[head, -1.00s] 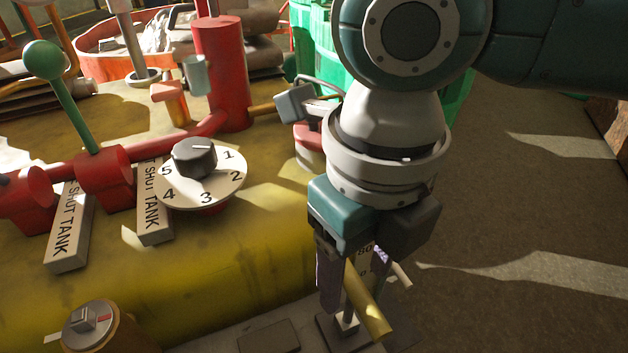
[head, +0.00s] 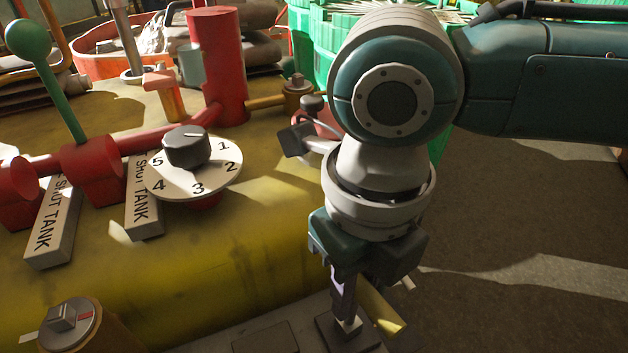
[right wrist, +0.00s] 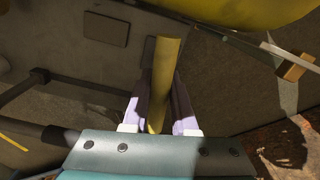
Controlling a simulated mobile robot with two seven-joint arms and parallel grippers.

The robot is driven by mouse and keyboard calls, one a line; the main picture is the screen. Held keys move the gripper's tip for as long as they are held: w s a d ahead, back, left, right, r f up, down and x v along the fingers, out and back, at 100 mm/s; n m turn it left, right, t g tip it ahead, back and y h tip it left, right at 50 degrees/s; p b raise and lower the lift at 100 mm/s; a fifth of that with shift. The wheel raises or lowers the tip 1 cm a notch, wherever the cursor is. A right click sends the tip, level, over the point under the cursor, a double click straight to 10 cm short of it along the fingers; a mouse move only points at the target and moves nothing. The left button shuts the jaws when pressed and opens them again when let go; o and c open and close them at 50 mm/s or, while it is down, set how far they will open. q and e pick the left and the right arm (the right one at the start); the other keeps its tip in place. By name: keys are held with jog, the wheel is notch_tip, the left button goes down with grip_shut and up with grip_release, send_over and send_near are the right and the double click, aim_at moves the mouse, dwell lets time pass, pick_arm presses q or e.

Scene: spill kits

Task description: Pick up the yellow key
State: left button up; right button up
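The yellow key (head: 383,313) shows in the head view as a yellow bar slanting out behind the fingers of my right gripper (head: 344,308), near the front right of the machine. In the right wrist view the yellow key (right wrist: 165,75) runs between the two fingers (right wrist: 163,82), which lie close along both its sides. My right gripper looks shut on it. The fingers and palm hide part of the key. The fingertips are just above a small dark block (head: 346,334). My left gripper is not in view.
A yellow tank (head: 260,230) carries a numbered dial (head: 199,182), a green lever (head: 55,95) and red pipework. A round switch (head: 70,325) stands at the front left. Green bins (head: 320,45) are behind my arm. Open floor (head: 510,230) lies to the right.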

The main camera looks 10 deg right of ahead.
grip_shut()
dwell(0.8)
